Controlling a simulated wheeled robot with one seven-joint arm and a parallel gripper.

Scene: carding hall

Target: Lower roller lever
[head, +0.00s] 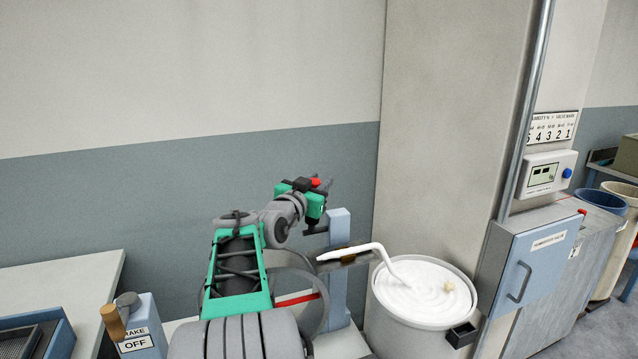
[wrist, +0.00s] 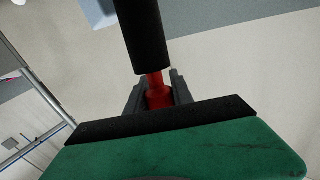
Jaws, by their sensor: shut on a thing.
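The lever shows in the wrist view as a red shaft (wrist: 157,95) with a thick black grip (wrist: 140,35). My gripper (wrist: 158,88) is shut on the red part, with one dark finger on each side, just by the end of the black grip. The black grip runs on past the fingers to the top edge of the picture. In the head view my gripper (head: 316,226) is beside the top of a light blue post (head: 339,255). There the lever between the fingers cannot be made out clearly, and my own arm covers much of what lies behind.
A can (head: 420,325) of white sliver stands right of the post, with a pale spout (head: 357,249) above it. A blue cabinet (head: 528,265) is farther right. A brake box (head: 137,335) marked OFF and a table (head: 65,285) are at left. The wall behind is bare.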

